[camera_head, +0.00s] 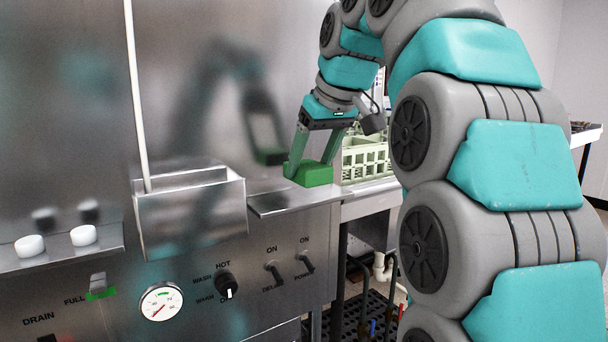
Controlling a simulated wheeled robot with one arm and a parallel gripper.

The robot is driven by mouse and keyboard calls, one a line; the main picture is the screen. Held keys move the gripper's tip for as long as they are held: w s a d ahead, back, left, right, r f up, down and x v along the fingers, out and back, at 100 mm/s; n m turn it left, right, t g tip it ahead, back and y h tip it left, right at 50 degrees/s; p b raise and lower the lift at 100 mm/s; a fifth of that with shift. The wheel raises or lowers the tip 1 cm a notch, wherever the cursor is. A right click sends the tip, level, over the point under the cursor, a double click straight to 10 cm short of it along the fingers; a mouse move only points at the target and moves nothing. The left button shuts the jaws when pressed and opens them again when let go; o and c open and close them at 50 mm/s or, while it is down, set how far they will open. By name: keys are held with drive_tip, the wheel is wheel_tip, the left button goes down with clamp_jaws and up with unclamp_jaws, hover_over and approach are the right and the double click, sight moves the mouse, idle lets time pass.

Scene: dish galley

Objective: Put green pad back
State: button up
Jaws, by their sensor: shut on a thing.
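The green pad (314,176) is a small bright green block at the right end of the steel machine's ledge. My gripper (312,163) points down at it with one finger on each side, shut on the pad. The pad is at the height of the ledge; I cannot tell whether its underside touches the metal. A steel holder box (190,215) with an open top is fixed to the machine's front, to the left of the pad. A thin white rod (137,95) stands in it.
A pale green dish rack (364,160) stands just right of the pad. A narrow steel ledge (290,196) lies in front of the pad. Two white round knobs (84,235) sit on the left shelf. A gauge (161,301) and switches (274,272) are on the front panel.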

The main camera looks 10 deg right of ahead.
drive_tip(key=shift+w+a, duration=0.25)
drive_tip(key=shift+w, duration=0.85)
drive_tip(key=shift+s+f, duration=0.15)
drive_tip(key=shift+f, duration=1.65)
drive_tip(key=shift+f, duration=0.15)
drive_tip(key=o, duration=1.3)
drive_tip(key=shift+r, duration=0.25)
